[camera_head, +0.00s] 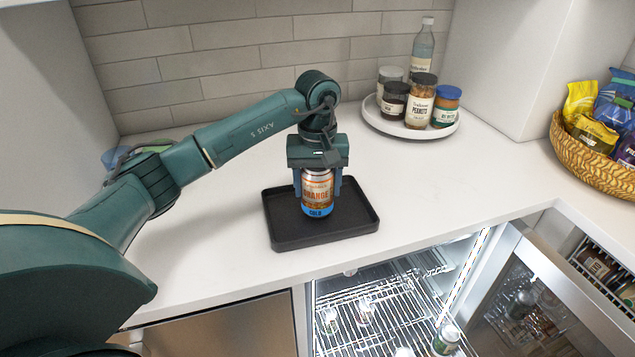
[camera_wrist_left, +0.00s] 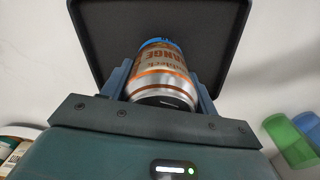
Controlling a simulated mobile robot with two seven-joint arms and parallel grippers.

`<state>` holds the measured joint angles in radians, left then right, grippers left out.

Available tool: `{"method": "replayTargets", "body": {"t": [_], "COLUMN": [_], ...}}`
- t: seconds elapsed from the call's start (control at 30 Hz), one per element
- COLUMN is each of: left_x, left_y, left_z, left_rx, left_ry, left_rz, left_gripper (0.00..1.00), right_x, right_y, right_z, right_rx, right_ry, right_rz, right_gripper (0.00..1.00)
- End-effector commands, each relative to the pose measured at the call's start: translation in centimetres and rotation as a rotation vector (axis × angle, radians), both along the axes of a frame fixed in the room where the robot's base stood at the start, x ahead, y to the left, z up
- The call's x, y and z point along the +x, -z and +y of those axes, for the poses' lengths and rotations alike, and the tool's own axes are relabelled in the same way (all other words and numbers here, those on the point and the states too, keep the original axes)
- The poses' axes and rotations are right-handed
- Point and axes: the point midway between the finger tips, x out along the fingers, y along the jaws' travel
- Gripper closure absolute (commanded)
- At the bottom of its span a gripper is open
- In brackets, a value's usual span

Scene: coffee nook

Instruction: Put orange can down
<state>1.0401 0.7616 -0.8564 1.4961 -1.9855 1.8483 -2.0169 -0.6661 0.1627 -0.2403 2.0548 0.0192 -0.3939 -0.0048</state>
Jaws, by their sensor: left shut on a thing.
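The orange can (camera_head: 318,194) is silver, orange and blue. It is upright over the black tray (camera_head: 290,240) on the white counter. My left gripper (camera_head: 318,187) comes down from above and is shut on the can, one finger on each side. The can also shows in the left wrist view (camera_wrist_left: 163,72), between the fingers, with the dark tray (camera_wrist_left: 100,20) behind it. I cannot tell whether the can's base touches the tray. My right gripper is not in view.
A round white tray (camera_head: 374,122) with jars and a bottle stands at the back. A snack basket (camera_head: 575,152) is at the right. Below the counter, an open lit fridge (camera_head: 380,300) has wire shelves with cans. The counter right of the black tray is clear.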

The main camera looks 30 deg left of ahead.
Motion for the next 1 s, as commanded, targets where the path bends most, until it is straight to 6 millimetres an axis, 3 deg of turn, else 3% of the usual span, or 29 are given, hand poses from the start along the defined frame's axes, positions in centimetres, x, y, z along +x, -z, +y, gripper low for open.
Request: {"method": "replayTargets", "body": {"t": [0.37,0.4,0.67,1.0], "left_x": [0.05,0.01,0.00,0.06], "left_y": [0.64,0.75,0.64,-0.04], "left_z": [0.00,0.00,-0.01,-0.01], "left_rx": [-0.001,0.001,0.001,-0.001], "left_ry": [0.000,0.000,0.000,0.000], "left_rz": [-0.003,-0.001,-0.001,-0.003], "left_gripper": [0.76,0.40,0.19,0.19], "right_x": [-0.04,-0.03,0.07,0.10], "right_y": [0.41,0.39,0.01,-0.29], "right_z": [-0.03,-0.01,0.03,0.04], "right_rx": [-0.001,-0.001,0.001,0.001], "right_ry": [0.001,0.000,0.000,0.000], "right_rz": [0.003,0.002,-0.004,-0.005], "right_gripper": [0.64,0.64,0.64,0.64]}}
